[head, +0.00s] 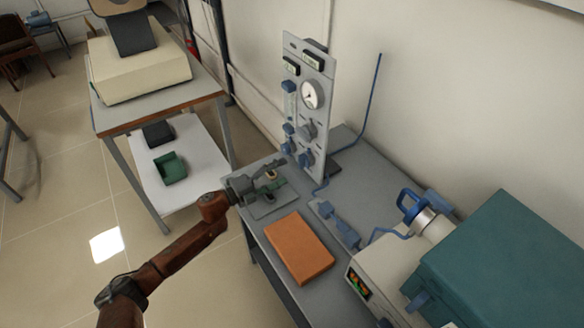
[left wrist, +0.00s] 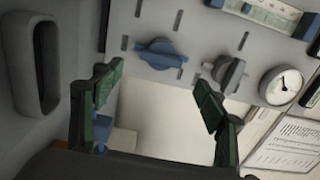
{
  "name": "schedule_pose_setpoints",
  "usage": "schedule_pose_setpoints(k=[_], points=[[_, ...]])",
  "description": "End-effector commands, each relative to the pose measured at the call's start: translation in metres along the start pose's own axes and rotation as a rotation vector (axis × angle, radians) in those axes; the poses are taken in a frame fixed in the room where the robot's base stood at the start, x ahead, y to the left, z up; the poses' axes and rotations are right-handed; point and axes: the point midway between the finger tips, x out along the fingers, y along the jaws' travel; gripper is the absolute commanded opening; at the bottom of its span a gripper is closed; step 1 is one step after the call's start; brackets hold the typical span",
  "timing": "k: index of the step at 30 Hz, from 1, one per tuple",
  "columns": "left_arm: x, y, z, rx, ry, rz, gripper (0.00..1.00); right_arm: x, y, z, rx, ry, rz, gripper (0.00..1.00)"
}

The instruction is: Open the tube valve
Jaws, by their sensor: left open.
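An upright grey gas panel (head: 312,95) stands at the back of the bench, with a round gauge and several knobs. In the left wrist view, a blue knob (left wrist: 160,53) and a grey knob (left wrist: 228,73) sit on the panel, beside the gauge (left wrist: 283,84). I cannot tell which handle is the tube valve. My left gripper (head: 276,174) is above the bench, in front of the panel's lower part. In the left wrist view its green-padded fingers (left wrist: 155,85) are spread apart with nothing between them, short of the knobs. My right gripper is not seen.
To the right are blue fittings (head: 338,224), a teal furnace (head: 515,262) and a metal flange with a blue handle (head: 408,199). A side table (head: 155,92) stands at left.

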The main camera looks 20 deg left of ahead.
Motion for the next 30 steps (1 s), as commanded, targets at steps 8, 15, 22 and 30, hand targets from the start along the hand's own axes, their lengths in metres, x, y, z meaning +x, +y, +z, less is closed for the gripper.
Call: schedule_pose_setpoints(k=[8, 15, 22, 30], points=[[-0.041, 0.001, 0.000, 0.000, -0.001, 0.001, 0.67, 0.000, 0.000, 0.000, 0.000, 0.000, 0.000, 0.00], [-0.047, -0.001, 0.000, 0.000, 0.001, -0.001, 0.67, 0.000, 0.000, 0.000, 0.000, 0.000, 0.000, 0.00], [-0.047, 0.000, 0.000, 0.000, 0.001, -0.001, 0.67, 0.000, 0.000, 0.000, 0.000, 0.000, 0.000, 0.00], [-0.047, 0.000, 0.000, 0.000, 0.001, -0.001, 0.67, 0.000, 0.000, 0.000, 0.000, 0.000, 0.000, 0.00]])
